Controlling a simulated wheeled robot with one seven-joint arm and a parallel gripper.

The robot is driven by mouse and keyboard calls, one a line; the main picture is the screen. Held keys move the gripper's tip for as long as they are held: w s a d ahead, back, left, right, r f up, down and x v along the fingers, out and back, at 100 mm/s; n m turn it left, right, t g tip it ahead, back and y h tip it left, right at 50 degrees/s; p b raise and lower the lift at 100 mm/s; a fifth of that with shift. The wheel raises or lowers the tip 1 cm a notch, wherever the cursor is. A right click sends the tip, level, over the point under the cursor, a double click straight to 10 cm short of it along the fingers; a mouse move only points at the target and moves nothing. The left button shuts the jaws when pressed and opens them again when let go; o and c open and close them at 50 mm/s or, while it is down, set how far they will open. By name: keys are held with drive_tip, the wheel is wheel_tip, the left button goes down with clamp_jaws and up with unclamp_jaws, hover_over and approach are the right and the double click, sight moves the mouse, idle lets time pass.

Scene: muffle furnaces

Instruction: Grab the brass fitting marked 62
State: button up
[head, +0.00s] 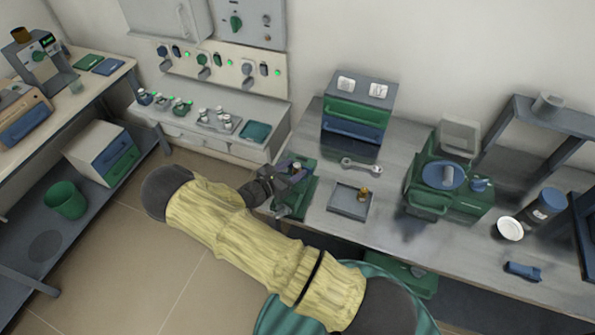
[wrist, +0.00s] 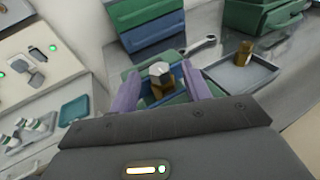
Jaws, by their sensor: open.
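My gripper (head: 288,177) is open over the green fixture (head: 292,204) at the left end of the grey bench. In the wrist view, the two purple fingers of my gripper (wrist: 164,86) stand either side of a brass fitting with a silvery hex top (wrist: 161,74). That fitting stands upright on the green and blue fixture (wrist: 176,98); its lower part is partly hidden. A second brass fitting (head: 363,192) stands in a shallow grey tray (head: 346,209), and also shows in the wrist view (wrist: 243,53). I cannot read a number on either fitting.
A wrench (head: 361,165) lies behind the tray. A drawer unit (head: 356,108) with green and blue drawers stands at the back. A green machine (head: 447,182) is to the right. A white side bench (head: 216,125) with small parts is to the left.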

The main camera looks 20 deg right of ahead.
drive_tip(key=shift+c, duration=0.2)
clamp_jaws()
drive_tip(key=shift+r, duration=0.1)
wheel_tip(320, 180, up, 28)
drive_tip(key=b, duration=0.4)
idle(0.6)
